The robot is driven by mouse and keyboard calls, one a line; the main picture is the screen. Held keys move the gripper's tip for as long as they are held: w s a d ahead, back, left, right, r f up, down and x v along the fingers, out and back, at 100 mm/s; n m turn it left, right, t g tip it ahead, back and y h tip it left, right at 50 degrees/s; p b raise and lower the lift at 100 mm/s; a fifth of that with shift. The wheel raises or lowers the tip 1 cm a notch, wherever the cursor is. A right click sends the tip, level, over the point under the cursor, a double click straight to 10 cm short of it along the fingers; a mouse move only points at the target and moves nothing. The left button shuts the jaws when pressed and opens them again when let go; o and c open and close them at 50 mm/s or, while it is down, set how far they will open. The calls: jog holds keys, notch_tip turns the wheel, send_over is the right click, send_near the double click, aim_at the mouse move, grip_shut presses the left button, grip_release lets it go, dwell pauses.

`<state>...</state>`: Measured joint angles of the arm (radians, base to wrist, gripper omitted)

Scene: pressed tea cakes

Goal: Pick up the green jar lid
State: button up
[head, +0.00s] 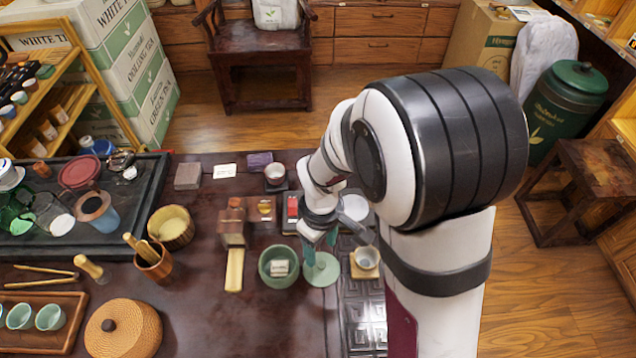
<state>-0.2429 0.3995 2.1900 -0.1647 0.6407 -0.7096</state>
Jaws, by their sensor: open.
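The green jar lid (321,271) is a pale green disc lying on the dark table, with a small knob at its middle. It is just right of a green jar (265,268), which stands open with a small pale label or card visible in it. My gripper (322,246) is over the far side of the lid, pointing down, with its teal fingers apart. Nothing shows between the fingers. I cannot tell from this view how high the fingertips are above the lid or whether they touch it.
A small white cup (366,257) on a wooden coaster stands right of the lid, beside a patterned dark strip (362,310). A wooden block with a pale wooden tool (234,270) lies left of the jar.

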aim_at(321, 264)
notch_tip(321, 264, down, 6)
jog(key=shift+f, duration=0.1)
jog(key=shift+s, duration=0.1)
grip_shut()
